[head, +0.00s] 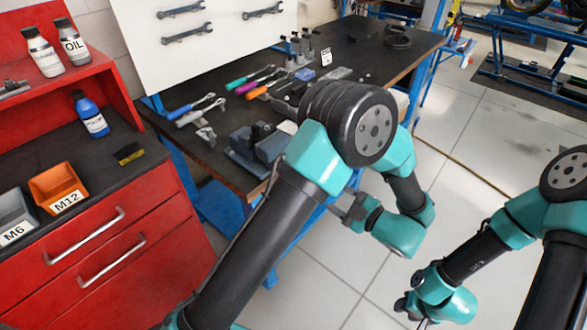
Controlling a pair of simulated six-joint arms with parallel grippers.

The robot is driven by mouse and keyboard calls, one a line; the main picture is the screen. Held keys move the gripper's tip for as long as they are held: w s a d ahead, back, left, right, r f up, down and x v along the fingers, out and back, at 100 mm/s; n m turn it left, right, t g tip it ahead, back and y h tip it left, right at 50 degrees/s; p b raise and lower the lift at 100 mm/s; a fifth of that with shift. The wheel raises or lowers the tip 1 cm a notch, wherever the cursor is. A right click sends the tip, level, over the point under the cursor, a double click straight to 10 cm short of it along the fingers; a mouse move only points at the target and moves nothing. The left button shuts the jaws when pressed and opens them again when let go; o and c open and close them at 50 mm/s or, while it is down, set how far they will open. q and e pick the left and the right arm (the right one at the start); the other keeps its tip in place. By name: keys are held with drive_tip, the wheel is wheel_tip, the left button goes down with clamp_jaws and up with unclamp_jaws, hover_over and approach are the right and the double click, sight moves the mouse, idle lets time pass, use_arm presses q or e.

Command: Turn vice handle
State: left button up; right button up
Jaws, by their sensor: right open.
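The vice (246,155), a blue-grey block with dark jaws, sits at the front edge of the dark workbench. My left arm covers its right side, and I cannot make out its handle. My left gripper (346,208) is small and dark, in front of the bench and below its top, right of the vice and apart from it. Its finger opening is unclear. My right gripper (404,304) is open at the lower right over the tiled floor, far from the vice. Its fingertips are small and partly hidden by its wrist.
The workbench (368,56) holds wrenches, coloured-handled screwdrivers (250,80) and a tool holder. A red cabinet (120,235) at left carries bottles (90,115), an orange M12 bin (57,187) and a grey M6 bin (14,217). The floor (440,190) between my arms is clear.

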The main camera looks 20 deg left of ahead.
use_arm(q)
drive_tip(key=x, duration=1.7)
drive_tip(key=shift+a, duration=0.2)
drive_tip(key=c, duration=0.9)
